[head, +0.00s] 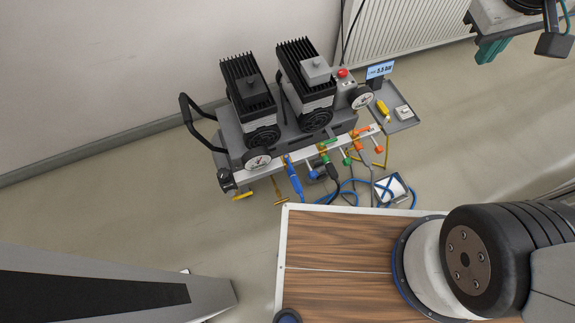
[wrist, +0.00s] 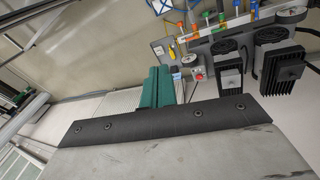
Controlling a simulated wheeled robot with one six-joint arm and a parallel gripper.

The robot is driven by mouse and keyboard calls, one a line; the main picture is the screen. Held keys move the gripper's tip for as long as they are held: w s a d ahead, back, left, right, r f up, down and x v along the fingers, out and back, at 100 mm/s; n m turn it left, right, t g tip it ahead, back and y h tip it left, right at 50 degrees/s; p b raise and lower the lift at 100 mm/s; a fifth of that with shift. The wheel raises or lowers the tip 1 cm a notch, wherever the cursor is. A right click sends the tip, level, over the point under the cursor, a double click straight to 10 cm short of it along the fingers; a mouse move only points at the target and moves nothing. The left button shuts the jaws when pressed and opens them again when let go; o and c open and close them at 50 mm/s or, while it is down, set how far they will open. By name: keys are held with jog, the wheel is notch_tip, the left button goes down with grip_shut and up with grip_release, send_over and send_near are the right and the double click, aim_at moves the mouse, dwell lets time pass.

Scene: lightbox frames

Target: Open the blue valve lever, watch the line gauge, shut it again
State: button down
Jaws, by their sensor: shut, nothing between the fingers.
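Blue parts hang at the compressor's front rail: a long blue piece (head: 294,178) pointing down and a small blue knob (head: 313,174) beside it. I cannot tell which is the valve lever or its exact setting. A round gauge (head: 257,161) sits at the rail's left end, another (head: 362,97) at the right by a small display (head: 380,69) that seems to read 5.5 bar. Their needles are too small to read. My gripper (head: 490,50), with teal fingers, is shut and empty at the upper right, well away from the valves. Its fingers show in the wrist view (wrist: 158,85).
The compressor (head: 280,125) also bears green and orange fittings and a red button (head: 342,73). A small tray (head: 402,121) with a yellow item is at its right. Blue hose runs below. A wood-topped surface (head: 330,250) lies in front; a radiator (head: 400,40) stands behind.

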jog(key=w+a+f+n+t, duration=0.1)
jog(key=w+a+f+n, duration=0.2)
jog(key=w+f, duration=0.3)
jog(key=w+a+f+n+t, duration=0.1)
jog(key=w+a+f+n, duration=0.25)
jog(key=w, duration=0.45)
jog(key=w+a+f+n+y, duration=0.1)
jog(key=w+a+f+n, duration=0.1)
jog(key=a+f+n, duration=0.3)
jog(key=w+a+f+y, duration=0.1)
jog(key=w+a+f, duration=0.25)
jog(key=f, duration=0.45)
jog(key=n+g+y, duration=0.4)
jog(key=n+g, duration=0.2)
jog(key=n, duration=0.3)
send_near(289, 163)
jog(key=s+r, duration=0.1)
jog(key=s, duration=0.1)
jog(key=shift+s+a+r, duration=0.2)
jog(key=shift+a+r, duration=0.05)
jog(key=shift+a, duration=0.1)
jog(key=shift+m, duration=0.25)
jog(key=x, duration=1)
jog(key=shift+w+d+f, duration=0.1)
jog(key=shift+w+d, duration=0.05)
jog(key=shift+w, duration=0.05)
